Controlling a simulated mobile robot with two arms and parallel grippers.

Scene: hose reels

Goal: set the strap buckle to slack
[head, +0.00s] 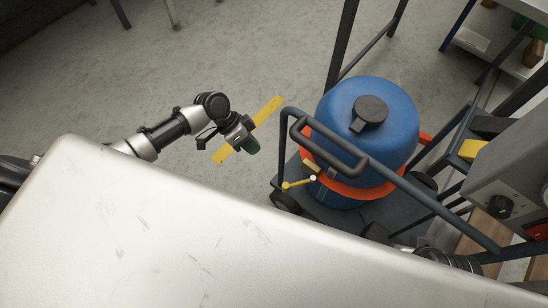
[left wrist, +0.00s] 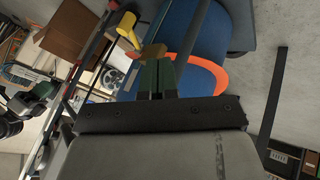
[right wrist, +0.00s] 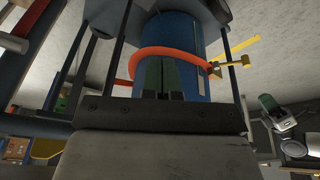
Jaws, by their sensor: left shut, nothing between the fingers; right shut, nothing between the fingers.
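A blue drum (head: 372,108) with a black cap stands on a dark cart, with an orange strap (head: 345,188) around it. A brass-coloured buckle (head: 309,165) with a yellow lever (head: 298,184) sits on the strap's left side. My left gripper (head: 252,147) is shut and empty, left of the buckle and apart from it. In the left wrist view its green fingers (left wrist: 157,78) point towards the buckle (left wrist: 152,52) and lever (left wrist: 127,26). My right gripper (right wrist: 159,76) is shut and empty, pointing at the drum and strap; the lever (right wrist: 239,62) shows to its right.
The cart's dark tube handle (head: 330,150) crosses in front of the drum near the buckle. A grey box with a black knob (head: 499,207) stands at the right. Shelving (head: 475,40) is at the upper right. The floor (head: 240,45) left of the cart is mostly clear.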

